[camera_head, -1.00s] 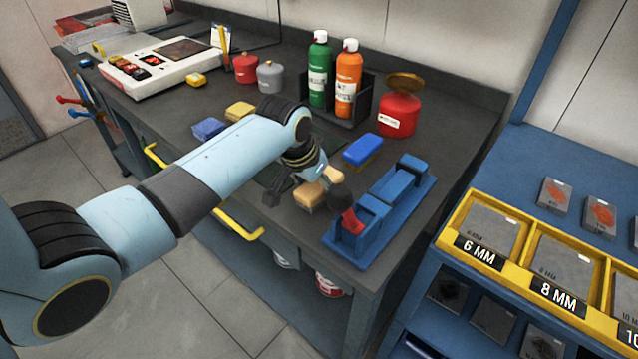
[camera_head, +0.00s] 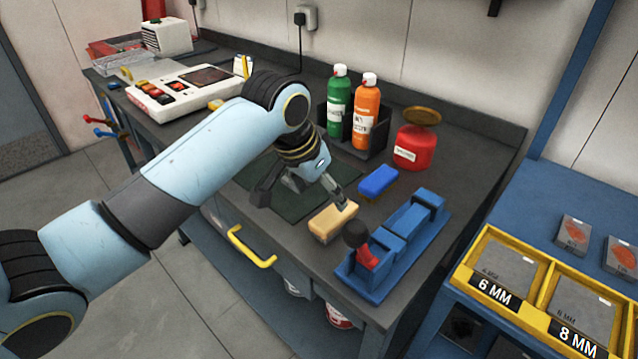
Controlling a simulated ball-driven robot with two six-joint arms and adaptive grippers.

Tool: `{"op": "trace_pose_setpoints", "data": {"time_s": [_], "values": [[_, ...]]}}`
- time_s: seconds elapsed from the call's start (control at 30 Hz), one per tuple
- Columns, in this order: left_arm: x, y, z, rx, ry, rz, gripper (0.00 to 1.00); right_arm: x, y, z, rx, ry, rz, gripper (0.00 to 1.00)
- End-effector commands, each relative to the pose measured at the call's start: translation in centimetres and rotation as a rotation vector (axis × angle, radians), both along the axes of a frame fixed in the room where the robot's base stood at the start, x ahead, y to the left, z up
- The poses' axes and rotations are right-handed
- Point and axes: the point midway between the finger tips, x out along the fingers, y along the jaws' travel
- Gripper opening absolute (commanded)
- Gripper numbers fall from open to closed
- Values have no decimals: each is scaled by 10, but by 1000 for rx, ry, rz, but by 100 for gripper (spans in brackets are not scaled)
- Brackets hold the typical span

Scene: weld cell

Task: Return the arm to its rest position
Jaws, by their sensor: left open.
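My left arm (camera_head: 200,165) reaches in from the left over the dark workbench. Its gripper (camera_head: 303,200) points down above the dark green mat (camera_head: 290,208), with its fingers spread apart and nothing between them. One finger appears close to the tan block (camera_head: 330,224) on the bench; I cannot tell whether they touch. My right gripper is not in view.
A blue fixture (camera_head: 412,232) with a black-knobbed red lever stands at the bench's front right. A blue block (camera_head: 378,182), a red can (camera_head: 412,148) and green (camera_head: 339,103) and orange (camera_head: 365,115) bottles stand behind. Yellow bins (camera_head: 478,290) are at right.

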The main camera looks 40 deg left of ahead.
Motion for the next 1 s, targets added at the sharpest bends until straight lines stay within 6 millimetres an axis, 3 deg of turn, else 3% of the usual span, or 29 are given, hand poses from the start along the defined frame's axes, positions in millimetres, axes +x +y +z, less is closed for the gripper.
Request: {"op": "trace_pose_setpoints", "data": {"time_s": [0.2,0.77,0.87,1.0], "values": [[-6,0,14,0,0,0,70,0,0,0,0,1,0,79],[-9,-1,14,1,2,-1,70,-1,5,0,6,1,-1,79],[-29,-7,9,9,11,-7,70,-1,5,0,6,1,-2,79],[-80,-20,5,32,30,-17,70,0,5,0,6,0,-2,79]]}}
